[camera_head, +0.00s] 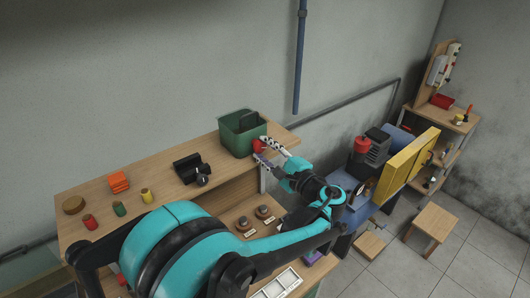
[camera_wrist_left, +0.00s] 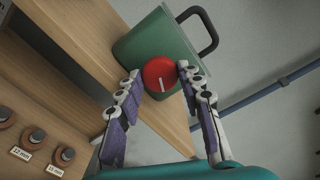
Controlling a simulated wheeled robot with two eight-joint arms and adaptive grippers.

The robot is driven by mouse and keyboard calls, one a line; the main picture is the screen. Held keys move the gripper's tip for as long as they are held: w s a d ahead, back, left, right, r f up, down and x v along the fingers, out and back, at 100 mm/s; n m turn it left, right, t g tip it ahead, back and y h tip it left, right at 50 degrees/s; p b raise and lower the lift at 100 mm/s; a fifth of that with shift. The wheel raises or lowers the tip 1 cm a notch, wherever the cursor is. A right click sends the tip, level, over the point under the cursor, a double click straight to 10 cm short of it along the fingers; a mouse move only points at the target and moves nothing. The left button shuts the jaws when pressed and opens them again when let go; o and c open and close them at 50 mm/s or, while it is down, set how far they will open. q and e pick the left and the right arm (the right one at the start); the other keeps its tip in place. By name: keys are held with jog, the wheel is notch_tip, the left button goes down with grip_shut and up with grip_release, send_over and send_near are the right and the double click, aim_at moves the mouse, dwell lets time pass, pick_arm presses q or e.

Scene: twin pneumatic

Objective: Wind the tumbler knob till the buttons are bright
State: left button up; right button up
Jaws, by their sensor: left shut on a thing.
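A round red knob (camera_head: 258,145) with a white line across its face sits at the front of a green box with a dark handle (camera_head: 236,135), on the wooden shelf. In the left wrist view the knob (camera_wrist_left: 157,82) is between the fingertips of my left gripper (camera_wrist_left: 160,73), and its white line runs slightly tilted from vertical. My left gripper (camera_head: 265,151) is shut on the knob in the head view, partly covering it. No bright buttons can be made out. My right gripper is not in view.
Two brown round pieces with labels (camera_head: 263,211) stand on the lower bench. A black device (camera_head: 190,168), an orange block (camera_head: 118,182) and small coloured spools (camera_head: 119,209) lie on the shelf. A yellow panel (camera_head: 408,164) stands at right.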

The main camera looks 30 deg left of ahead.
pick_arm(q)
jog(key=shift+m, duration=1.9)
jog(key=o, duration=1.2)
jog(key=shift+c, duration=0.2)
jog(key=v, duration=1.2)
jog(key=shift+w, duration=0.1)
